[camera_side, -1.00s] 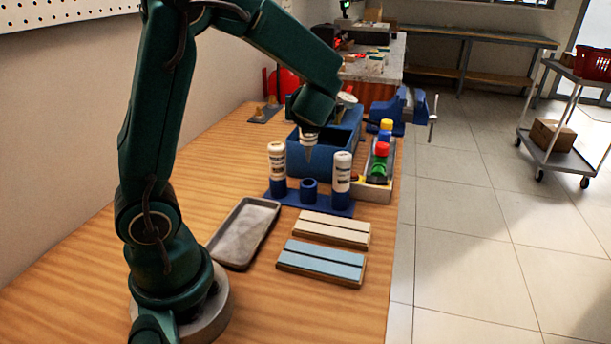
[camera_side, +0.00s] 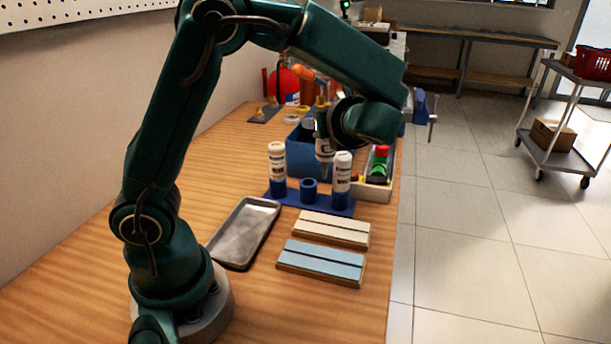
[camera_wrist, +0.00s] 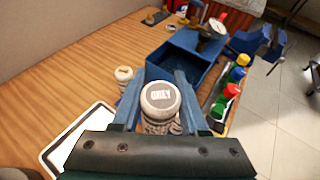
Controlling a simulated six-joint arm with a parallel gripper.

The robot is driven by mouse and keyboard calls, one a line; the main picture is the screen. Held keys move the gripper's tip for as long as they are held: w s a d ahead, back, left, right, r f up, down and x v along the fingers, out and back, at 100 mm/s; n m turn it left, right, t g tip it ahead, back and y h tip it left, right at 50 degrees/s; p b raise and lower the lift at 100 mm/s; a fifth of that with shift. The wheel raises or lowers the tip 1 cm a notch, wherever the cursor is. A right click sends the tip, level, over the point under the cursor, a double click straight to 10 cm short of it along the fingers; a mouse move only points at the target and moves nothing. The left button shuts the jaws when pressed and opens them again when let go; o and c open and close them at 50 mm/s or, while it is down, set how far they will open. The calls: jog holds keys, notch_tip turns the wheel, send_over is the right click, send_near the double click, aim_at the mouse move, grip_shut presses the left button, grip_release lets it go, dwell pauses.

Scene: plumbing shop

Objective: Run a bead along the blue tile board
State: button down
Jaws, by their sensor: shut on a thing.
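The blue tile board (camera_side: 322,262) lies flat at the front right of the bench, with a dark groove along its length. A cream tile board (camera_side: 335,229) lies behind it. My gripper (camera_wrist: 160,100) is shut on a white sealant cartridge (camera_side: 323,145), which hangs nozzle down over the rack area, well behind the blue board. Its grey end cap in the wrist view has letters that seem to read GREY. The blue rack (camera_side: 308,208) has a white tube in its left holder (camera_side: 277,165) and another in its right (camera_side: 342,175). Its middle holder (camera_side: 308,190) looks empty.
A grey metal tray (camera_side: 243,233) lies left of the boards. A blue bin (camera_wrist: 182,62) stands behind the rack, and a box of coloured-cap bottles (camera_side: 378,170) to its right. A blue vise (camera_wrist: 258,42) sits at the bench edge. Bench front is clear.

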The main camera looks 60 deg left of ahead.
jog(key=d+f+m+t+h, duration=0.1)
jog(key=d+f, duration=0.5)
jog(key=d, duration=0.8)
jog(key=shift+s+d+f+m+t, duration=0.2)
jog(key=shift+s+d+m+t, duration=0.25)
jog(key=shift+m+t, duration=0.45)
jog(key=c, duration=1)
grip_release()
jog(key=c, duration=0.4)
jog(key=shift+f, duration=0.8)
